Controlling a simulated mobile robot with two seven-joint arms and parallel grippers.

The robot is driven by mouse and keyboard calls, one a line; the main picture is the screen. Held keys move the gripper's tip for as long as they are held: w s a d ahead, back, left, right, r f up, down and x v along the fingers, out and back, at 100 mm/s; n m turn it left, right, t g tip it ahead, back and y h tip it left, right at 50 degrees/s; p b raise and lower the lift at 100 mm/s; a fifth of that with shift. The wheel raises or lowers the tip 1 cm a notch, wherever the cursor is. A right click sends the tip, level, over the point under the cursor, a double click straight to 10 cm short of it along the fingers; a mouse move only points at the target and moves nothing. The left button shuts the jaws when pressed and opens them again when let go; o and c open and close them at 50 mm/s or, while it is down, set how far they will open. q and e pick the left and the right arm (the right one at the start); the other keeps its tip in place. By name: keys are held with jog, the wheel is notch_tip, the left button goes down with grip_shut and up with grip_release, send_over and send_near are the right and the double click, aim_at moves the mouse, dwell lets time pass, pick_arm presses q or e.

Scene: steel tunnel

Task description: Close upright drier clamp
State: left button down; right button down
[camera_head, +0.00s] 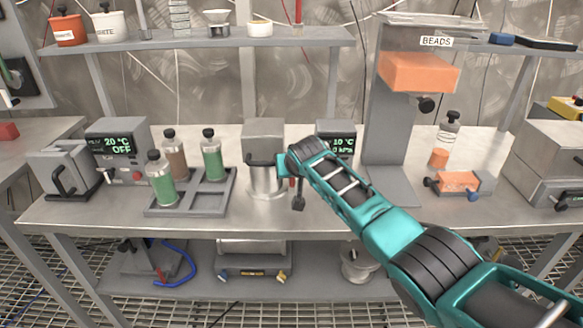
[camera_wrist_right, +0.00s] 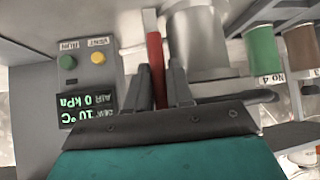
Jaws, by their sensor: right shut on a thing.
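The upright drier (camera_head: 265,182) stands at the middle of the bench, a steel cylinder under a square grey head. It also shows in the wrist view (camera_wrist_right: 198,42). Its red clamp handle (camera_wrist_right: 156,65) runs between the fingers of my right gripper (camera_wrist_right: 163,90). In the head view, the right gripper (camera_head: 297,193) points down at the right side of the drier, shut on the handle. The gripper and arm hide most of the clamp there, so how far it is closed cannot be told. My left gripper is in neither view.
The control box (camera_head: 340,144), reading 10 °C and 0 kPa, stands close to the gripper on the right. A grey rack (camera_head: 217,205) with several bottles is left of the drier. The bead dispenser stand (camera_head: 388,128) rises at right. The shelf (camera_head: 200,39) overhangs the back.

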jog(key=shift+a, duration=0.1)
dwell(0.4)
jog(key=c, duration=1.1)
grip_release()
